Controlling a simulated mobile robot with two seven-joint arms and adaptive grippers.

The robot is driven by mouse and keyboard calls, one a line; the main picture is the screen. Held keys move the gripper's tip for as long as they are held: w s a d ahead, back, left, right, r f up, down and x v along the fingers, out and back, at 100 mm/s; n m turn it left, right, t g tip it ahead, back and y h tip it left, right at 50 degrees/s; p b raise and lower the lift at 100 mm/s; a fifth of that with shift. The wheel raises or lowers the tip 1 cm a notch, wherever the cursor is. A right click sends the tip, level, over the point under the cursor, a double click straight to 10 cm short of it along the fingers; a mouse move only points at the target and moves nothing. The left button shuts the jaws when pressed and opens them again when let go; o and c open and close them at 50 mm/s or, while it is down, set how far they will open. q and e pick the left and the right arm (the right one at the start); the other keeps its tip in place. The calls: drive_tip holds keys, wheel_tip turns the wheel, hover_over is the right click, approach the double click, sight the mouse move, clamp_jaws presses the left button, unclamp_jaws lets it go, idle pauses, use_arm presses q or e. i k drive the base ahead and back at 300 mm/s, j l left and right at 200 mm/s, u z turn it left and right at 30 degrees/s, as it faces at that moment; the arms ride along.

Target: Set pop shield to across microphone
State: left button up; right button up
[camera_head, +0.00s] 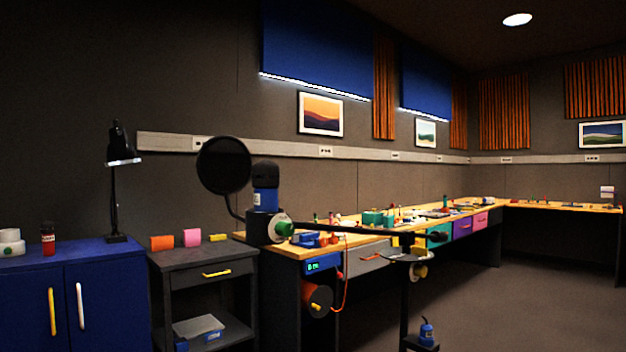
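The pop shield (224,165) is a round black disc on a thin curved dark arm. It stands up to the left of the microphone (265,187), beside it rather than squarely across it in this view. The microphone has a dark rounded head and a blue body with a small white label, and is upright. Below it is a black cylindrical base (262,228) near the left end of the wooden bench. The pop shield's arm runs down toward this base; the joint is hard to make out. Neither of my grippers is in view.
The long wooden bench (352,231) carries many small items. A dark side table (192,259) and blue cabinet (95,254) stand at left, with a black lamp (116,185). A dark stand (405,290) rises before the bench. Floor (500,310) at right is clear.

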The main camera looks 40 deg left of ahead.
sight(226, 166)
drive_tip(key=u, duration=1.75)
drive_tip(key=i+j+z, duration=0.4)
drive_tip(key=j, duration=0.25)
drive_tip(key=i+j+z, duration=0.25)
drive_tip(key=k+j, duration=0.05)
drive_tip(key=k, duration=0.05)
